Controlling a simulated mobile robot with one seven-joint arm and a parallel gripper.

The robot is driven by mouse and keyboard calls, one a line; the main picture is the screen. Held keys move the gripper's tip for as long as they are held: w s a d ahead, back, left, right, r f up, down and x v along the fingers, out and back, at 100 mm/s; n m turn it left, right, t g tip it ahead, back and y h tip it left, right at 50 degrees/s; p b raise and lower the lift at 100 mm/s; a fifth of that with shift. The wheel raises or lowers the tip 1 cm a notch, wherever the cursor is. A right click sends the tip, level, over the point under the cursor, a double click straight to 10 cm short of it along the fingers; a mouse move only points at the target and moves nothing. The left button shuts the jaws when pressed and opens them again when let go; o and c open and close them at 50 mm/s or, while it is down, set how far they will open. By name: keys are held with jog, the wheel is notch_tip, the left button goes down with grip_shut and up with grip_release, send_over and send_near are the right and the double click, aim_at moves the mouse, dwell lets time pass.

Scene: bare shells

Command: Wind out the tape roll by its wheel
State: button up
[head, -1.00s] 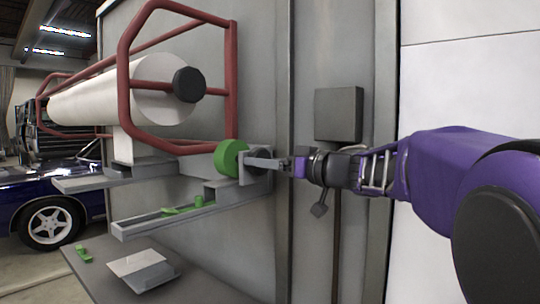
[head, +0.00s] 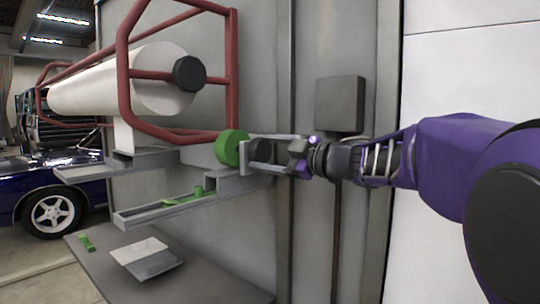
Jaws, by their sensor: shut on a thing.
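A green roll (head: 231,148) sits against the grey wall panel, with a dark round wheel (head: 262,150) on its right side. I take these as the tape roll and its wheel. My gripper (head: 250,150) reaches in from the right, with its long grey fingers on either side of the dark wheel. It is shut on the wheel. The fingers hide part of the wheel and of the roll's right edge. Whether any tape is wound out from the roll I cannot tell.
A red tube frame (head: 232,70) surrounds a big white roll (head: 105,85) at upper left. A grey rail (head: 150,217) below holds small green parts (head: 190,195). A lower shelf (head: 210,275) carries a grey plate (head: 147,257). A dark box (head: 339,103) is on the wall above my wrist.

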jog(key=n+b, duration=0.1)
jog(key=n, duration=0.3)
jog(key=shift+f+n+b, duration=0.15)
jog(key=shift+n+b, duration=0.15)
jog(key=shift+b, duration=0.1)
jog(key=n+b, duration=0.2)
jog(key=n, duration=0.2)
jog(key=shift+n, duration=0.3)
jog(key=o, duration=1.2)
jog(key=shift+o, duration=0.2)
